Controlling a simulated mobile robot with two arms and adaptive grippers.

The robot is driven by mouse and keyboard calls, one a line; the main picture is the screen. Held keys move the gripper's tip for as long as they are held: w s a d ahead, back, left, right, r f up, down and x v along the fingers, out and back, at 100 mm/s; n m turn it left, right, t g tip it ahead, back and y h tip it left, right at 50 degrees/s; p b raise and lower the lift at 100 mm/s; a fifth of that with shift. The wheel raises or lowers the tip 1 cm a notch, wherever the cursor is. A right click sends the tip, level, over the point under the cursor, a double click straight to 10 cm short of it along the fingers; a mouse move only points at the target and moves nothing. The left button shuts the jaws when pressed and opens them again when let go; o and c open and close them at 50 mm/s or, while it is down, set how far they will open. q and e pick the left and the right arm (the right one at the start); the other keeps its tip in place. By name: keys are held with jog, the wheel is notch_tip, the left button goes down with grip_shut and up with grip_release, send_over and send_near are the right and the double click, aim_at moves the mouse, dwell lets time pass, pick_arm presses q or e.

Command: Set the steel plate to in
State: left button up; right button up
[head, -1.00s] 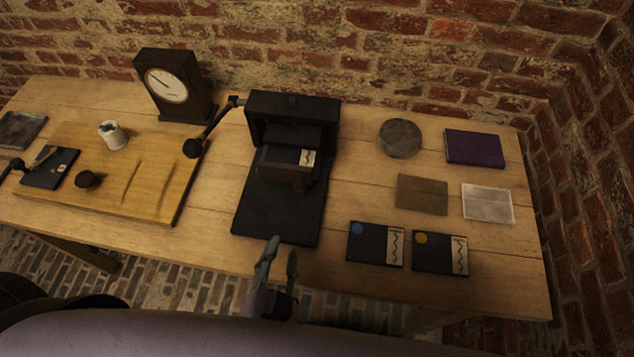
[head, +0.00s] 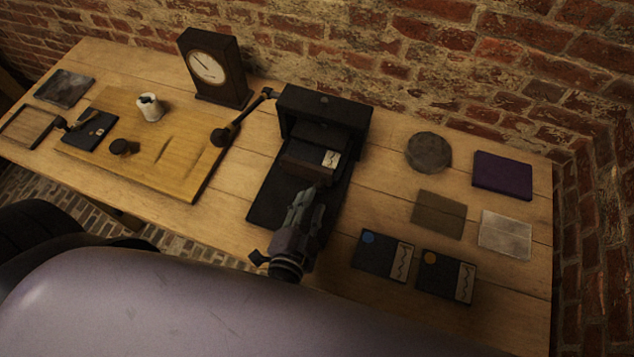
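A black press-like machine (head: 322,108) stands at the middle of the table on a flat dark base (head: 262,207). A dark block with a pale label (head: 310,160) sits in its opening. I cannot tell for sure which part is the steel plate; the flat dark base and the grey square plate (head: 65,88) at far left are the plate-like pieces. My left gripper (head: 316,190) is over the base, its tips close to the front of the block. Whether it touches the block, and how far its fingers are apart, is unclear. My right gripper is not in view.
A lever (head: 240,120) juts left from the machine. A clock (head: 213,66), a white cup (head: 150,107) and a wooden board (head: 180,172) are to the left. A round grey disc (head: 428,152), purple square (head: 502,175) and several flat squares lie right. Brick wall behind.

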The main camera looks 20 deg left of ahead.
aim_at(318, 190)
pick_arm(q)
jog(key=p+x, duration=0.1)
jog(key=x, duration=0.3)
jog(key=shift+w+f, duration=0.15)
jog(key=shift+w, duration=0.25)
grip_shut()
dwell(0.4)
